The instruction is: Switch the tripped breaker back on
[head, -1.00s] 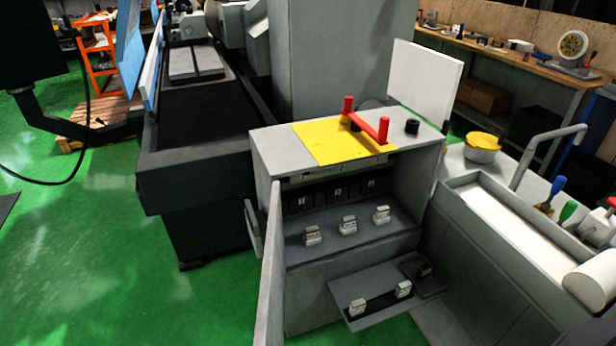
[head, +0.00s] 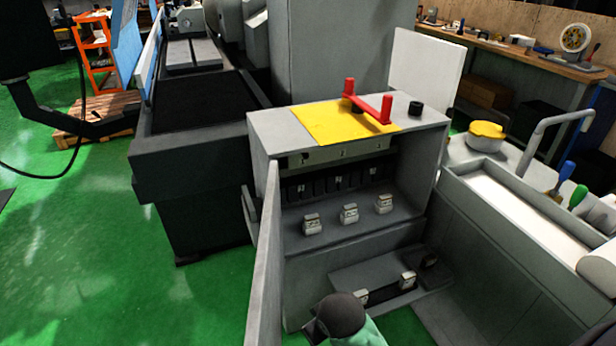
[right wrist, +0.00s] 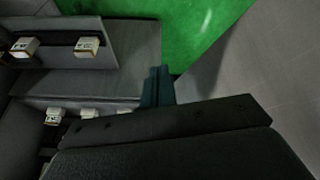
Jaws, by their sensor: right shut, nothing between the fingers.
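The grey electrical cabinet (head: 350,262) has its door (head: 266,255) open to the left. Inside is a row of dark switches (head: 335,182). Below it, three small white breaker-like blocks (head: 349,213) sit on a shelf. Two more white blocks (head: 407,281) sit on a lower panel and also show in the right wrist view (right wrist: 88,45). I cannot tell which one is tripped. My right gripper (right wrist: 160,72) is shut and empty, apart from the blocks, with the lower panel behind it. My left gripper is not in view.
A yellow plate (head: 340,120) and a red handle (head: 370,102) are on the cabinet top. A grey counter (head: 530,210) stands close on the right. Green floor (head: 90,250) is free at the left.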

